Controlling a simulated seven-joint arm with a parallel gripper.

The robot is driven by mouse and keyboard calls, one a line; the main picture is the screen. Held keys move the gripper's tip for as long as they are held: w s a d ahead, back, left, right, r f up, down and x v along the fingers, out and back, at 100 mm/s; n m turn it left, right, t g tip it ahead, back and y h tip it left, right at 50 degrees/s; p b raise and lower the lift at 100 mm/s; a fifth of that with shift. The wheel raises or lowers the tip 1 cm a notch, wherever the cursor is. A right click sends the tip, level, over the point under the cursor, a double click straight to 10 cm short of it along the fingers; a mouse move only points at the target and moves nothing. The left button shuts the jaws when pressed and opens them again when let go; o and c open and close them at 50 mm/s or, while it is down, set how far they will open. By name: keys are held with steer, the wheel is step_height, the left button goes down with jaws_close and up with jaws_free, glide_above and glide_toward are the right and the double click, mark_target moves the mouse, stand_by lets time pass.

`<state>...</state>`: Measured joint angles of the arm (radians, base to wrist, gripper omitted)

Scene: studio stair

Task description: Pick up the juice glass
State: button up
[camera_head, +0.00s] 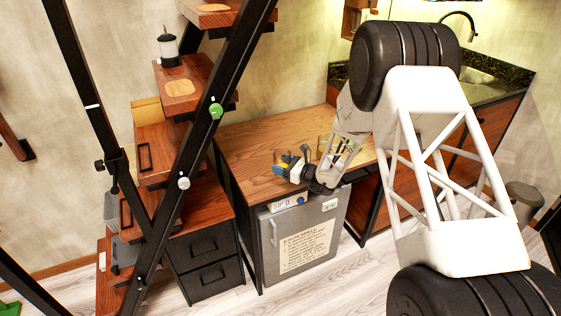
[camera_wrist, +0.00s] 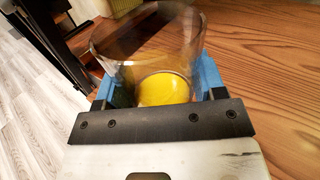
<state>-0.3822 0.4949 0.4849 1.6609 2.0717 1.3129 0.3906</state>
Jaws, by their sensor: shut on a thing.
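The juice glass (camera_wrist: 150,45) is a clear tumbler with yellow juice (camera_wrist: 165,89) low inside it. In the wrist view it stands between the blue fingers of my gripper (camera_wrist: 155,88), which are shut on it from both sides. In the head view my gripper (camera_head: 283,165) is over the front left part of the wooden counter (camera_head: 245,145), and the glass is small and partly hidden by the fingers there. I cannot tell whether the glass touches the counter.
Another glass-like item (camera_head: 323,147) stands on the counter behind my wrist. A small fridge (camera_head: 300,245) with a paper sign is below the counter. A black-framed stair (camera_head: 190,150) with wooden steps rises at the left. A lantern (camera_head: 168,48) stands on one step.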

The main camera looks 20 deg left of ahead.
steer(key=s+d, duration=0.4)
steer(key=s, duration=0.3)
steer(key=shift+s+d+r, duration=0.2)
steer(key=shift+s+r, duration=0.05)
steer(key=shift+r, duration=0.15)
steer(key=shift+s, duration=0.1)
stand_by(0.5)
steer(key=shift+d, duration=0.1)
stand_by(0.4)
steer(key=w+d, duration=0.1)
steer(key=w, duration=0.5)
steer(key=w+d+f, duration=0.1)
steer(key=w+d, duration=0.1)
steer(key=w, duration=0.4)
steer(key=w+d+f, duration=0.1)
steer(key=w+d, duration=0.1)
steer(key=w, duration=0.4)
steer(key=shift+d+f, duration=0.1)
steer(key=shift+w, duration=0.1)
